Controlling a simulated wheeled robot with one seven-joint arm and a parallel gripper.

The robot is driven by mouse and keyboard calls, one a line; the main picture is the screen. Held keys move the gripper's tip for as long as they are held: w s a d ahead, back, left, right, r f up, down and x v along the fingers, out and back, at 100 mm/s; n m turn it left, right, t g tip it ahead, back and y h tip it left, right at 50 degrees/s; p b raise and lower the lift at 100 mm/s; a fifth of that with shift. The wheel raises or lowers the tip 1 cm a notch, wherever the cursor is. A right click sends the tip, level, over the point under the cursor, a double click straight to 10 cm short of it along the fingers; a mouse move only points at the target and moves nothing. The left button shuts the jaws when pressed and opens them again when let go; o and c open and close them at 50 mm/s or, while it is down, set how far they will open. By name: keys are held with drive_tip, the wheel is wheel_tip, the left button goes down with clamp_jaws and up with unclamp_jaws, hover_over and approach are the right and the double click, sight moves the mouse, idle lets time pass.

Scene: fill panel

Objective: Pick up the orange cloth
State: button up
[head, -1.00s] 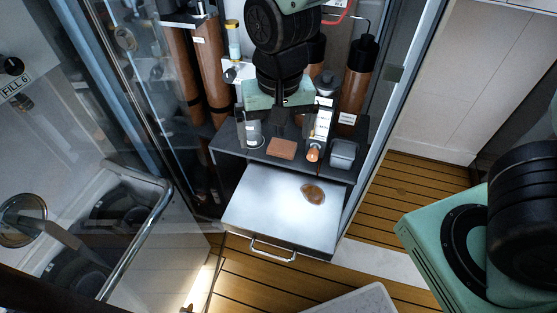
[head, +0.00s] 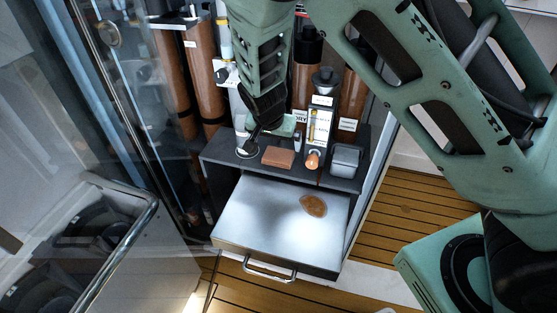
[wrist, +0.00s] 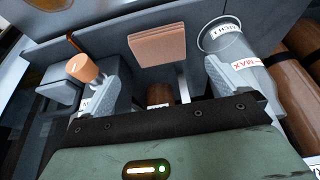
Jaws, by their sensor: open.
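The orange cloth (head: 278,157) is a small folded square lying flat on the dark shelf above the drawer. In the wrist view the cloth (wrist: 157,45) lies ahead of my gripper, centred between its fingers but beyond their tips. My gripper (wrist: 158,72) is open and empty, its two grey fingers wide apart. In the head view my gripper (head: 272,140) hangs just behind the cloth, and my forearm hides part of it. No contact with the cloth shows.
A clear cylinder (wrist: 230,45) stands beside the right finger in the wrist view. An orange-capped bottle (head: 313,158) and a grey container (head: 345,158) stand right of the cloth.

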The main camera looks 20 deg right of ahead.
sight(279, 154)
drive_tip(key=b+x, duration=0.1)
drive_tip(key=x, duration=0.6)
drive_tip(key=shift+s+a+f, duration=0.1)
drive_tip(key=shift+f, duration=0.1)
drive_tip(key=shift+c, duration=0.3)
drive_tip(key=c, duration=0.8)
